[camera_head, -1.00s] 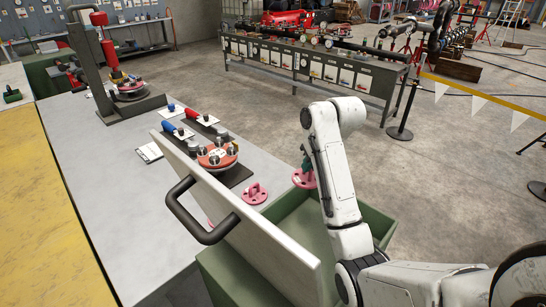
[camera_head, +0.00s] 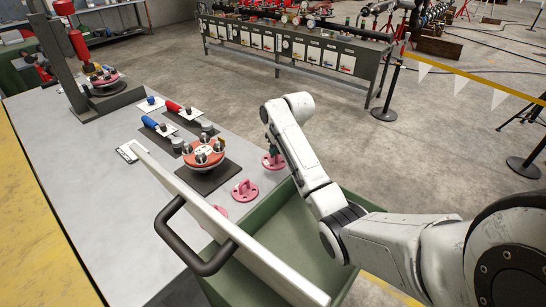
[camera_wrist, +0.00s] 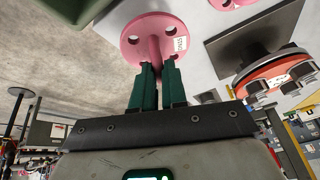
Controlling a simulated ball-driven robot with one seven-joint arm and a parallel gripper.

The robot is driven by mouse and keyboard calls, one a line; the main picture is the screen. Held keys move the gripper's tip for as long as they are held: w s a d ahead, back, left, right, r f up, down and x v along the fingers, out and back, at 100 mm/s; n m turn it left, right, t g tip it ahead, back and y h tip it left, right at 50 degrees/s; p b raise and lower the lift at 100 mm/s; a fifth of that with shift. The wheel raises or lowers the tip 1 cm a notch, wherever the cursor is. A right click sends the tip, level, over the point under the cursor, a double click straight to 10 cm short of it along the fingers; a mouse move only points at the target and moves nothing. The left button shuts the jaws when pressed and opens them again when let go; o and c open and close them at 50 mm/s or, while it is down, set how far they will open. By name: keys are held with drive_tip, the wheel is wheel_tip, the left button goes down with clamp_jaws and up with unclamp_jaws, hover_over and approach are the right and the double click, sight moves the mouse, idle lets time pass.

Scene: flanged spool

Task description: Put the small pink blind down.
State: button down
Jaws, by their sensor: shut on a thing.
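My gripper (camera_wrist: 157,72) has two dark green fingers shut on the stem of a pink blind (camera_wrist: 137,50), a round flange with bolt holes and a small white label. In the head view the held blind (camera_head: 273,161) is at the right edge of the grey table, beside the far end of the green bin. I cannot tell whether it touches the tabletop. My gripper (camera_head: 271,145) is partly hidden by my arm there. A second pink blind (camera_head: 244,191) lies on the table to its left and nearer. A third pink piece (camera_head: 217,210) is partly hidden behind the pale panel.
The green bin (camera_head: 350,200) stands against the table's right side. A pale panel with a black handle (camera_head: 172,212) rises at its left. A red flanged spool (camera_head: 203,153) sits on a dark plate (camera_head: 212,177). Blue and red tools lie behind it. Bare tabletop (camera_head: 110,190) is at left.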

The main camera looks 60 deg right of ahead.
drive_tip(key=shift+w+d+f, duration=0.3)
drive_tip(key=shift+w+f, duration=0.15)
drive_tip(key=shift+f, duration=0.1)
drive_tip(key=shift+w+d+f, duration=0.3)
drive_tip(key=shift+w+f, duration=0.1)
drive_tip(key=shift+f, duration=0.1)
drive_tip(key=shift+f+p, duration=0.55)
drive_tip(key=shift+f, duration=1.15)
drive_tip(key=shift+f, duration=0.15)
drive_tip(key=c, duration=1.2)
unclamp_jaws()
drive_tip(key=shift+o, duration=0.2)
drive_tip(key=v, duration=1.2)
drive_tip(key=shift+b, duration=0.3)
